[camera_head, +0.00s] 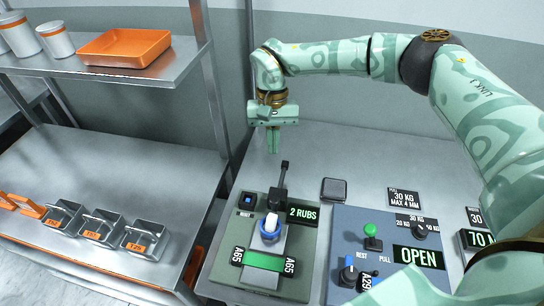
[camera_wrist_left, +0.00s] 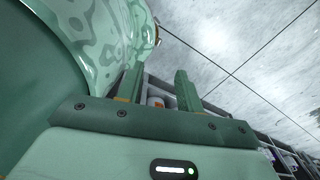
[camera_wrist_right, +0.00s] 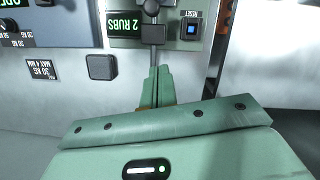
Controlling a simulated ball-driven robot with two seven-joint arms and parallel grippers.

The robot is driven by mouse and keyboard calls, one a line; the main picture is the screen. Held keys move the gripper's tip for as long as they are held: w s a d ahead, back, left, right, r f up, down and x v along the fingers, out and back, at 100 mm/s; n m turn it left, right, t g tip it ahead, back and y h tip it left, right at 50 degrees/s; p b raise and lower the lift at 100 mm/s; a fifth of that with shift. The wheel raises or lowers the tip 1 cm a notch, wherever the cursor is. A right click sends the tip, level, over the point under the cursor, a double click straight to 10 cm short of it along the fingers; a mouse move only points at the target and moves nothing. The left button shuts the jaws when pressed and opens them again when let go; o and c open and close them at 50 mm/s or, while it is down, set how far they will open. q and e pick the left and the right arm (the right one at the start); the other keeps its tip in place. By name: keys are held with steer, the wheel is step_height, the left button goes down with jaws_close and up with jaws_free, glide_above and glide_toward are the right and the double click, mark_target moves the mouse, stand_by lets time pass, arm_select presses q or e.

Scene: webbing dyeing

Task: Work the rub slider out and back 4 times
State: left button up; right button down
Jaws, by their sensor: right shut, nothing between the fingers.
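The rub tester (camera_head: 245,270) is a grey-green unit on the metal bench in the head view, with a display reading "2 RUBS" (camera_head: 303,214). Its slider has a dark upright handle (camera_head: 284,172) on a black arm, and a white and blue rubbing head (camera_head: 270,228) over a green strip (camera_head: 264,261). My right gripper (camera_head: 273,150) points down just behind and above the handle; its fingers are shut and empty. In the right wrist view the closed fingers (camera_wrist_right: 158,72) appear near the black arm (camera_wrist_right: 152,35); contact cannot be told. My left gripper (camera_wrist_left: 160,82) is open and empty, away from the tester.
A blue-grey panel (camera_head: 345,225) with a green button, knob and "OPEN" display stands right of the tester. A small dark square pad (camera_head: 334,190) lies behind it. A blue reset button (camera_head: 248,200) is on the tester. A shelf (camera_head: 180,65) and metal boxes (camera_head: 147,240) stand left.

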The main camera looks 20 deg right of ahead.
steer(key=s+f, duration=0.1)
steer(key=f, duration=0.1)
steer(key=s+a+f, duration=0.1)
steer(key=s+f, duration=0.1)
steer(key=f, duration=0.1)
steer(key=s+a+f+p, duration=0.1)
steer(key=f, duration=0.2)
steer(key=shift+s+f, duration=0.25)
steer(key=shift+s, duration=0.15)
arm_select(q)
steer(key=shift+w+r, duration=0.55)
steer(key=shift+r, duration=0.05)
arm_select(e)
steer(key=shift+s+a, duration=0.2)
steer(key=shift+s, duration=0.15)
